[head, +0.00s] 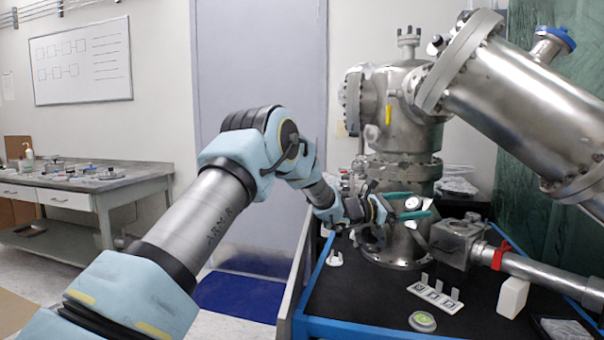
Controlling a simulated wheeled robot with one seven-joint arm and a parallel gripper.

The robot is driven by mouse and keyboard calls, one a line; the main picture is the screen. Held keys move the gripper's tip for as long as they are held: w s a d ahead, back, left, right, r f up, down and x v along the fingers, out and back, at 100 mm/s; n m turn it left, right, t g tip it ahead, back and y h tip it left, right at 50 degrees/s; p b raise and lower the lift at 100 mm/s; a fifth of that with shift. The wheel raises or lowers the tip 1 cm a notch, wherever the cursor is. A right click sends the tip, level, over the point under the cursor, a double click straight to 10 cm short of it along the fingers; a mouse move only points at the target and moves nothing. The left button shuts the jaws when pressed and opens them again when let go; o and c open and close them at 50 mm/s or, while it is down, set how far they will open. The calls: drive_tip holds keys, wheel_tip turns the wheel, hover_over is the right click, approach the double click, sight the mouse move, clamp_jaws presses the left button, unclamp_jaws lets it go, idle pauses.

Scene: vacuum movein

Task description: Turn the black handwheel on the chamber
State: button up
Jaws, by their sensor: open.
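The chamber (402,130) is a tall silver metal vessel with flanges, standing on a black-topped bench at the right. My gripper (421,204) is in front of its lower column. Its two teal fingers are apart, one above the other, pointing right. A small round metal part (412,203) shows between the fingers; I cannot tell whether they touch it. I cannot clearly make out the black handwheel; my wrist and fingers cover part of the lower chamber.
A thick metal tube (500,100) slopes across the upper right. A lower pipe with a red band (501,255) runs right from a metal block (457,241). A marked white plate (434,297) and a green-white disc (422,321) lie on the blue-edged bench (385,330).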

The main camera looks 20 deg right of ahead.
drive_tip(key=shift+r+m+g+y+p, duration=0.3)
drive_tip(key=shift+m+g+p, duration=0.35)
drive_tip(key=shift+p, duration=1.9)
